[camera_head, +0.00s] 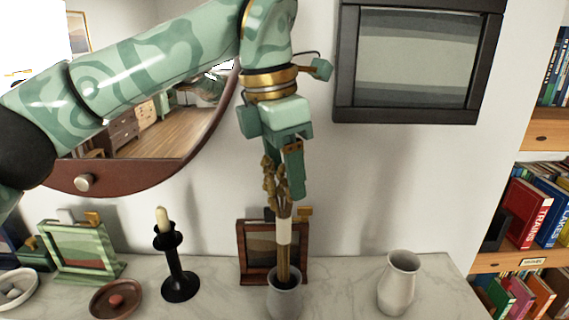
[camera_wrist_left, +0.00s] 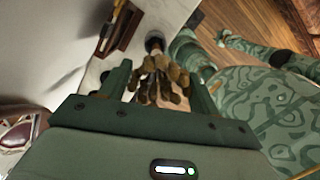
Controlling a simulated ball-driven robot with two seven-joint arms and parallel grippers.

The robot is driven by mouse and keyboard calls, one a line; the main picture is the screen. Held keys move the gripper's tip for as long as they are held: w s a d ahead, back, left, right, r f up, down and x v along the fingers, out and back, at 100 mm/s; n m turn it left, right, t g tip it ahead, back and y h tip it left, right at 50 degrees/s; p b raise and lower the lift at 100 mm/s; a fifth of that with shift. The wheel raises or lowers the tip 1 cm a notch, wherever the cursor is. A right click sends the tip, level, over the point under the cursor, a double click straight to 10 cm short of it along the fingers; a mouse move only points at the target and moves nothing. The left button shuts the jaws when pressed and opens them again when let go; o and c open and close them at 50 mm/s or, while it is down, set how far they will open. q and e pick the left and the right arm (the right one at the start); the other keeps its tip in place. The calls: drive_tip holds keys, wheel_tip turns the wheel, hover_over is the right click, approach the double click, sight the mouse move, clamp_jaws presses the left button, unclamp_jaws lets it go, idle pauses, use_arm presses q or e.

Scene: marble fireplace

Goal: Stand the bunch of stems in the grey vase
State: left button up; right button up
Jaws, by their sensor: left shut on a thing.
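The bunch of stems (camera_head: 284,255) is upright, with brown knobbly heads and a white band around the stalks. Its lower end reaches into the mouth of the grey vase (camera_head: 285,304) at the bottom middle of the head view. My left gripper (camera_head: 292,180) is shut on the stems near their heads, above the vase. In the left wrist view the heads (camera_wrist_left: 158,80) show between the fingers, with the dark vase mouth (camera_wrist_left: 155,43) beyond. The depth of the stalk ends inside the vase is hidden. I do not see my right gripper clearly in either view.
A paler vase (camera_head: 399,286) stands to the right on the marble mantel (camera_head: 345,285). A brown picture frame (camera_head: 257,240) stands close behind the stems.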

sight(285, 202)
use_arm(q)
wheel_tip(285, 202, down, 4)
drive_tip(key=shift+d+r+b, duration=0.15)
drive_tip(key=shift+b, duration=0.85)
drive_tip(key=shift+f+b, duration=0.75)
drive_tip(key=shift+f, duration=0.45)
drive_tip(key=o, duration=1.3)
drive_tip(key=shift+r, duration=0.1)
